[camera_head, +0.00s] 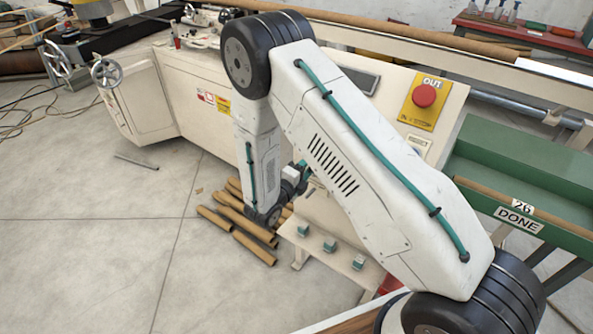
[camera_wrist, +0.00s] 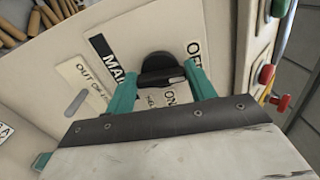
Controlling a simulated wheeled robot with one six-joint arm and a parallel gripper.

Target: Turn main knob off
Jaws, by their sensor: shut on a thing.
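The main knob (camera_wrist: 160,68) is black with a round base and a raised bar handle, set on a cream panel in the wrist view. A dark MAIN label (camera_wrist: 112,62) sits left of it. An OFF label (camera_wrist: 194,50) is at its upper right and an ON label (camera_wrist: 169,97) just below it. The light mark on the handle's right end lies nearer ON. My gripper (camera_wrist: 162,80) has a teal finger on each side of the knob and is shut on it. In the head view my gripper (camera_head: 298,180) is small and partly hidden by my arm; the knob is hidden there.
A red push button on a yellow plate (camera_head: 428,93) is on the machine's front. Cardboard tubes (camera_head: 247,231) lie on the floor by a low cream ledge with small teal-fronted blocks. A green DONE tray (camera_head: 525,177) stands at right. Floor at left is mostly open.

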